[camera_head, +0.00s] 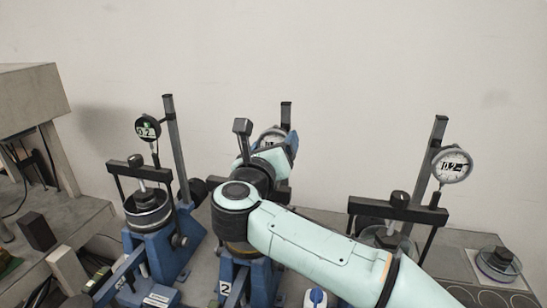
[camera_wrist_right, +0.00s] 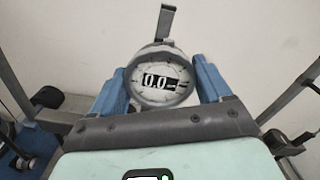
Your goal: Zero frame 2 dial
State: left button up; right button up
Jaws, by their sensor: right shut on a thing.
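The frame 2 dial (camera_wrist_right: 162,92) is a round white gauge on the middle lever frame. Its display reads "0.0" in the wrist view. In the head view the dial (camera_head: 268,137) is partly hidden behind my right arm and gripper. My right gripper (camera_wrist_right: 163,80) has one blue finger at each side of the dial's rim and is shut on it. In the head view the right gripper (camera_head: 270,148) reaches over the middle frame. The blue frame base (camera_head: 238,276) carries a "2" label. My left gripper is not in view.
A left lever frame carries a dark dial (camera_head: 147,129), and a right frame carries a white dial (camera_head: 452,166). Their dark posts (camera_head: 174,150) and crossbars (camera_head: 397,209) stand close to either side. A plain wall is behind. A grey bench (camera_head: 50,205) is at the left.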

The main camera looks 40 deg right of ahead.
jog(key=shift+f+m+b, duration=0.25)
jog(key=shift+m+b, duration=0.75)
jog(key=shift+b, duration=0.05)
jog(key=shift+r+m+b, duration=0.25)
jog(key=shift+m+b, duration=0.1)
jog(key=shift+m, duration=0.25)
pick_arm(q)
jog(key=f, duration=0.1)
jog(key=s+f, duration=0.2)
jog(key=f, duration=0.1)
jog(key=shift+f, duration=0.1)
pick_arm(e)
jog(key=o, duration=1)
jog(key=shift+a, duration=0.1)
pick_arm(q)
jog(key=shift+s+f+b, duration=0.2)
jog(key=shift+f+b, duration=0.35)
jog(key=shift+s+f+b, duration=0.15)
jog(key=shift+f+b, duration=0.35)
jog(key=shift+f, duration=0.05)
pick_arm(e)
jog(key=v, duration=1.3)
jog(key=shift+a, duration=0.15)
jog(key=shift+s+r, duration=0.1)
